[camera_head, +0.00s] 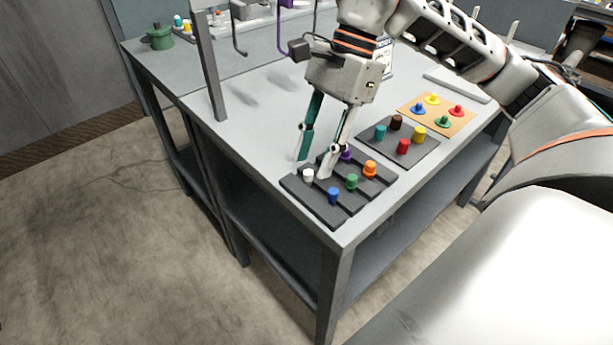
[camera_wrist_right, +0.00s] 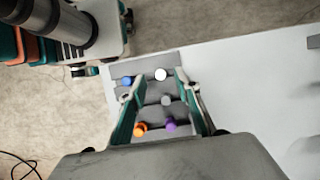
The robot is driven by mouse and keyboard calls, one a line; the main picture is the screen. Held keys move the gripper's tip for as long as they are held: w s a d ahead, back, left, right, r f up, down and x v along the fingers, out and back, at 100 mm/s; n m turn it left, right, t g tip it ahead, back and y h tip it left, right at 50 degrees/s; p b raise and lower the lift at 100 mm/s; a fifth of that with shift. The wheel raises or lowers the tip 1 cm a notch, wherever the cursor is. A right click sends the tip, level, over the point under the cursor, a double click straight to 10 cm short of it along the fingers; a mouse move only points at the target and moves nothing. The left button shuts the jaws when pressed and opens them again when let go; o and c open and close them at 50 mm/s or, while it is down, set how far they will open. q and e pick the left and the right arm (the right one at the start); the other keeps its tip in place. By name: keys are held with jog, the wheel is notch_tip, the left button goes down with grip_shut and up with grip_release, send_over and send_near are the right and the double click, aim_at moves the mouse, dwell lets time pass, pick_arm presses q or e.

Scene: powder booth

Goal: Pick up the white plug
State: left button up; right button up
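The white plug (camera_head: 308,175) stands upright near the left corner of a dark grey rack (camera_head: 318,208) at the table's near edge. It also shows in the wrist view (camera_wrist_right: 161,75), near the rack's far edge. My right gripper (camera_head: 314,168) is open and empty, fingers pointing down above the rack. In the head view its fingertips appear just behind and to the right of the white plug. In the wrist view the plug shows between the finger ends, not touched by either as far as I can see.
Blue (camera_head: 333,195), green (camera_head: 352,181), orange (camera_head: 370,168) and purple (camera_head: 346,156) plugs share the rack; a grey one (camera_wrist_right: 166,99) shows in the wrist view. A second rack (camera_head: 428,150) and an orange board (camera_head: 459,119) lie behind. The table's left part is mostly clear.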

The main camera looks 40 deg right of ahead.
aim_at(308, 179)
jog(key=x, duration=0.2)
jog(key=shift+a+f, duration=0.15)
jog(key=shift+f, duration=0.15)
jog(key=c, duration=0.8)
jog(key=shift+r, duration=0.15)
